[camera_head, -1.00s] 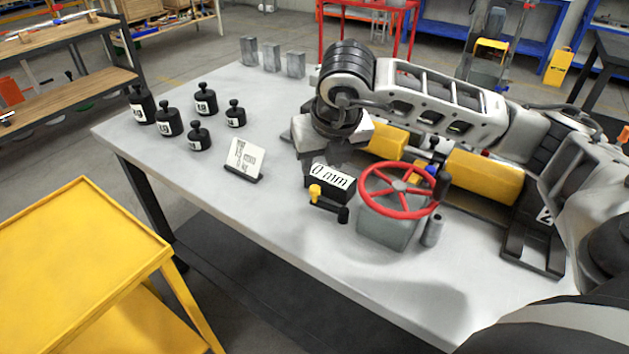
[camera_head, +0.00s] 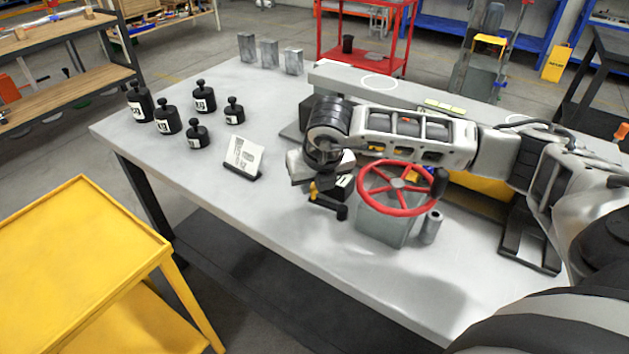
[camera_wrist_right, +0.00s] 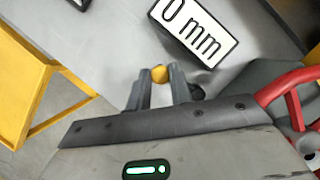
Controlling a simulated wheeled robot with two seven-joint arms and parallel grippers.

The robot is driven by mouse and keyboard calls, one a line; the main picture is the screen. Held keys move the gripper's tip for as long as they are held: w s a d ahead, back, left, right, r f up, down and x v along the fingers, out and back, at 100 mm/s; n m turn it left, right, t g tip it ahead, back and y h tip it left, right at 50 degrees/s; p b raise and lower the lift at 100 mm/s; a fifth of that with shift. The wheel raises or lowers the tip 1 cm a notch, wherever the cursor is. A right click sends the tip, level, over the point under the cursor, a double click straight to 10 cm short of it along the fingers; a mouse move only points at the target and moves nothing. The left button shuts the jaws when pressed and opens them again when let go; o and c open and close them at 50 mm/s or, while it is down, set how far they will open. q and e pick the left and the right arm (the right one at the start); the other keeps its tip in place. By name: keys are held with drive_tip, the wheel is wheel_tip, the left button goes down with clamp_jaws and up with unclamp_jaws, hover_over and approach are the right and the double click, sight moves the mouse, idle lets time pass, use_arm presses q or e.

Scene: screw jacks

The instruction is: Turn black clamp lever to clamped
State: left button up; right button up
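The black clamp lever (camera_head: 328,203) sits at the front of the screw jack, with a yellow knob (camera_head: 314,189) at its left end and a black end piece at its right. My right gripper (camera_head: 312,186) is low over the yellow end, its fingers mostly hidden by the wrist in the head view. In the right wrist view the gripper (camera_wrist_right: 162,80) is open, with the yellow knob (camera_wrist_right: 160,73) between or just beyond its fingertips; contact is unclear. The black end (camera_wrist_right: 196,92) shows beside the right finger. My left gripper is not in view.
The red handwheel (camera_head: 398,188) on its grey housing (camera_head: 385,226) stands right of the lever. The "0 mm" display (camera_wrist_right: 195,30) is close to the gripper. A small sign (camera_head: 243,157) and several black weights (camera_head: 167,118) stand left. The table's front is clear.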

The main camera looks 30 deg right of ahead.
clamp_jaws()
drive_tip(key=shift+w+d+f+m+b, duration=0.2)
drive_tip(key=shift+m+b, duration=0.3)
drive_tip(key=shift+b, duration=0.25)
drive_tip(key=shift+d+r+h, duration=0.1)
drive_tip(key=shift+h, duration=0.2)
drive_tip(key=shift+r+m, duration=0.15)
drive_tip(key=shift+m, duration=0.15)
drive_tip(key=o, duration=0.7)
unclamp_jaws()
drive_tip(key=shift+c, duration=0.2)
drive_tip(key=v, duration=1.6)
